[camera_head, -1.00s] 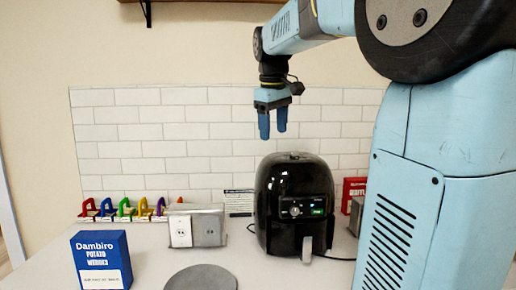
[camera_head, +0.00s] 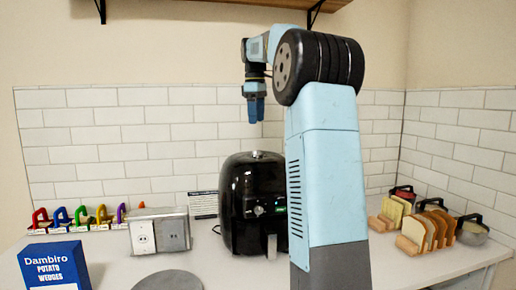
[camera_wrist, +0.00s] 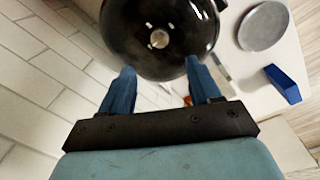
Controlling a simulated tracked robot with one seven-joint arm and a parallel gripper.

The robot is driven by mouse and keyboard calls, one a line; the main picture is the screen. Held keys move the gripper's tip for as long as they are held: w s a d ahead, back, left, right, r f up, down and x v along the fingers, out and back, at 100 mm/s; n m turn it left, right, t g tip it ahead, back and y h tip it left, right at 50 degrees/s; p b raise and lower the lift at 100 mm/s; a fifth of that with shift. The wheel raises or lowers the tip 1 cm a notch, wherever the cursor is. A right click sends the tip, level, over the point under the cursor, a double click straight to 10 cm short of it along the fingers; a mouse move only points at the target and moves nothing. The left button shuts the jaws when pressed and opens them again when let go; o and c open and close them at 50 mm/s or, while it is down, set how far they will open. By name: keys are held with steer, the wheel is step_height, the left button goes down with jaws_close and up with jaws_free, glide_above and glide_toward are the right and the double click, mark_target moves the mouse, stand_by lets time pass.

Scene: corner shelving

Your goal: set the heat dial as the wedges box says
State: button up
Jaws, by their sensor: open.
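The blue Dambiro potato wedges box (camera_head: 55,266) stands at the front left of the counter. A white label on its lower front carries small print I cannot read. The black air fryer (camera_head: 236,195) stands on the counter, partly hidden by my arm. Its round dial (camera_head: 258,211) shows on the front beside a green-lit display; the pointer is too small to read. My gripper (camera_head: 256,106) is open and empty, pointing down above the fryer, apart from it. In the wrist view, the fryer's lid (camera_wrist: 125,35) lies beyond my fingertips (camera_wrist: 160,68), and the blue box (camera_wrist: 287,84) is at right.
A round grey plate (camera_head: 168,281) lies in front. A double socket box (camera_head: 158,230) stands left of the fryer, with several coloured clips (camera_head: 80,218) further left. A small printed card (camera_head: 204,204) leans behind. Bread racks (camera_head: 428,231) and lidded pots (camera_head: 471,231) are at right.

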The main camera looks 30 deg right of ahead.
mark_target(257, 151)
steer(key=f, duration=1.1)
steer(key=shift+w+d+f, duration=0.2)
steer(key=shift+w+d, duration=0.05)
steer(key=shift+d, duration=0.1)
steer(key=shift+c, duration=0.3)
